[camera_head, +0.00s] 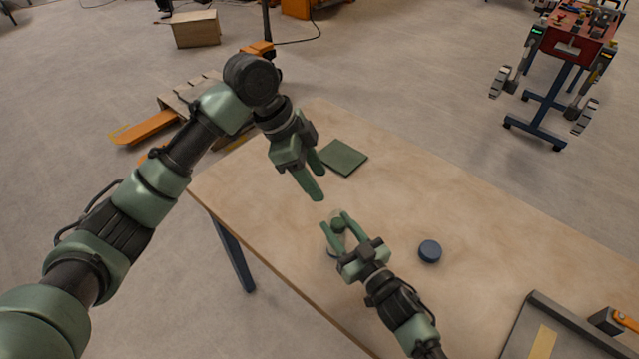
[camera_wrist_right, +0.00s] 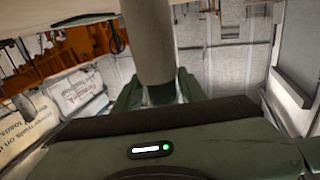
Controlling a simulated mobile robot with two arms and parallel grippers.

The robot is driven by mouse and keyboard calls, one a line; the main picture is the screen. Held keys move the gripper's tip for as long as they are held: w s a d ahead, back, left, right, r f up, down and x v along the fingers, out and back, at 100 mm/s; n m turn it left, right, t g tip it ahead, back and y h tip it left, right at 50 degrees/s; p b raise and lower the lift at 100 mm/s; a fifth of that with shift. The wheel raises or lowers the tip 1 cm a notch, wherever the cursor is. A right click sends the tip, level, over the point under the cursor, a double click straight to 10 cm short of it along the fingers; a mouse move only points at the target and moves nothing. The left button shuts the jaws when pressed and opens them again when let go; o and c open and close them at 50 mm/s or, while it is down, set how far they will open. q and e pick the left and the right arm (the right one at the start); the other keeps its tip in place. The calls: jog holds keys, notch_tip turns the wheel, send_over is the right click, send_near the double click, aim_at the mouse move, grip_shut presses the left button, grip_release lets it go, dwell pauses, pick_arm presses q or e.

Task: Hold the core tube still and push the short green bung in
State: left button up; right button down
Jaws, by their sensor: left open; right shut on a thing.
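The core tube (camera_wrist_right: 150,45) is a pale cylinder in the right wrist view, between the fingers of my right gripper. A dark green piece, seemingly the short green bung (camera_wrist_right: 160,94), shows at the tube's end. How deep the bung sits cannot be told. My right gripper (camera_head: 334,223) is shut on the tube. My left gripper (camera_head: 316,196) is open and empty, apart from the tube and up-picture from it, fingers pointing down-right.
A dark blue disc (camera_head: 430,250) lies on the wooden table (camera_head: 480,240) right of my right gripper. A flat green mat (camera_head: 343,157) lies behind. A grey tray (camera_head: 545,335) is at the lower right.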

jog(key=shift+d+f, duration=0.2)
jog(key=shift+f, duration=0.15)
jog(key=c, duration=1.1)
grip_release()
jog(key=o, duration=0.4)
jog(key=shift+w, duration=0.1)
jog(key=shift+c, duration=0.2)
jog(key=shift+r, duration=0.1)
